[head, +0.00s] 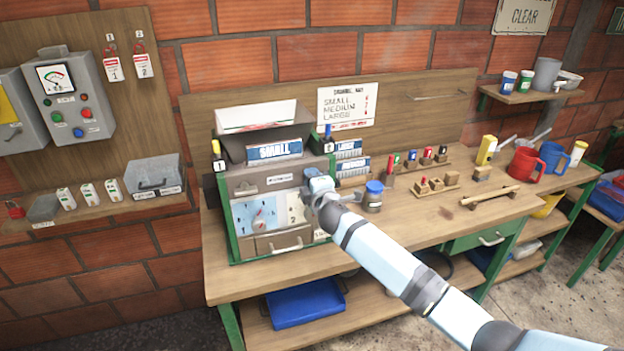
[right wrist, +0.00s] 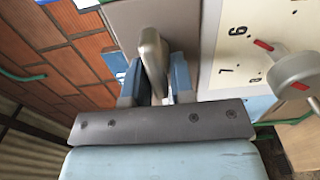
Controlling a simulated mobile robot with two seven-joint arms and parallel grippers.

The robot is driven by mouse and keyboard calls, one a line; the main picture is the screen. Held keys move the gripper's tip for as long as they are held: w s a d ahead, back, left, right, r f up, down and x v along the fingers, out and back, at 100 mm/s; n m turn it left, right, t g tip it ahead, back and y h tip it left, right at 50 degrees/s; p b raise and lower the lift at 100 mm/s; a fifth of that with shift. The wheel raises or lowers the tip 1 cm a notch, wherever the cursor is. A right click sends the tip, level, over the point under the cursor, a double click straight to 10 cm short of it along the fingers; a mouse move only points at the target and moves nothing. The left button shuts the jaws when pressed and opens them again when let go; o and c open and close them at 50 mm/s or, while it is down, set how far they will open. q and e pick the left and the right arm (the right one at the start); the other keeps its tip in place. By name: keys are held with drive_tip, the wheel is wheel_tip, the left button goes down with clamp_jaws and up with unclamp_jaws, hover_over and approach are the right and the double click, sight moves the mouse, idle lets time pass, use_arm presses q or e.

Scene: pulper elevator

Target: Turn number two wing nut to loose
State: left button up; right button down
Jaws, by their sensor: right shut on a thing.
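The pulper machine (head: 268,190) stands on the workbench, with a green frame and a pale front panel. My right gripper (head: 318,186) is at the upper right of its front. In the right wrist view, the two blue fingers of my right gripper (right wrist: 154,80) are shut on a grey metal wing nut (right wrist: 151,55), a flat upright piece with a rounded end. Its number cannot be read here. In the head view my gripper hides this wing nut. My left gripper is not in view.
A pale dial plate (right wrist: 235,50) and a grey knob (right wrist: 297,70) with red marks sit right of my fingers in the wrist view. A blue-lidded jar (head: 374,190) stands close to my right gripper. Mugs, including a red one (head: 523,163), stand further right.

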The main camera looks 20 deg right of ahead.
drive_tip(key=c, duration=1)
unclamp_jaws()
drive_tip(key=shift+s, duration=0.15)
drive_tip(key=s+b, duration=0.1)
drive_tip(key=s, duration=0.5)
drive_tip(key=s+b, duration=0.1)
drive_tip(key=s, duration=0.6)
drive_tip(key=shift+s+d, duration=0.2)
drive_tip(key=shift+s, duration=0.1)
